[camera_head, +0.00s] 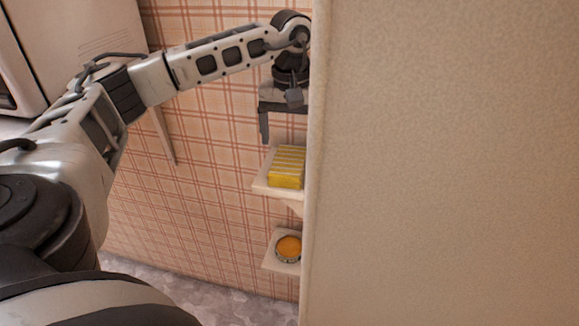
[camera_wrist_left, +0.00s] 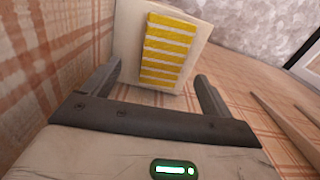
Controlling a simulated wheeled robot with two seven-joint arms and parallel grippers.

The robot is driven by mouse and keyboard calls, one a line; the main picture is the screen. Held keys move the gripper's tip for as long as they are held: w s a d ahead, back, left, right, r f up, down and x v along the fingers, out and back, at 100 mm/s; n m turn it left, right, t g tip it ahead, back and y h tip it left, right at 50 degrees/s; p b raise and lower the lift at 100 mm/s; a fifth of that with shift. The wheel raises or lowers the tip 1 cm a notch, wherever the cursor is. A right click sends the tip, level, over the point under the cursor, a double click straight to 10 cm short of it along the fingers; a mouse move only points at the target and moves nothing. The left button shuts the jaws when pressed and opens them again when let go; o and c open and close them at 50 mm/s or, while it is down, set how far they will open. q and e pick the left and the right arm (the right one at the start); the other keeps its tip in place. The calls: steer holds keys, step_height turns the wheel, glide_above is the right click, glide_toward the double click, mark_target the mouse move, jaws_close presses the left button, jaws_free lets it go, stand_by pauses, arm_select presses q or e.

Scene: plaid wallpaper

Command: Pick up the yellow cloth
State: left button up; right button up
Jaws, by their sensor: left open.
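The yellow cloth (camera_head: 287,167) has pale stripes and lies folded on a small cream wall shelf (camera_head: 262,184). It also shows in the left wrist view (camera_wrist_left: 167,50), lying on the same shelf (camera_wrist_left: 201,30). My left gripper (camera_head: 283,135) is above the cloth in the head view, pointing down, apart from it. In the left wrist view its two fingers (camera_wrist_left: 157,92) are spread, with the cloth beyond and between them and nothing held. Part of the gripper's right side is hidden behind the beige panel in the head view. My right gripper is not in view.
A large beige panel (camera_head: 445,160) fills the right of the head view, close beside my left wrist. A lower shelf (camera_head: 272,262) holds a round orange-topped item (camera_head: 288,248). The plaid wall (camera_head: 210,140) stands behind. A white appliance (camera_head: 80,35) is at upper left.

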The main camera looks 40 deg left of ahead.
mark_target(289, 160)
arm_select(q)
steer(key=shift+s+a+f, duration=0.1)
steer(key=shift+f, duration=1.25)
steer(key=shift+a+f, duration=0.1)
steer(key=shift+f, duration=1.25)
steer(key=c, duration=1.1)
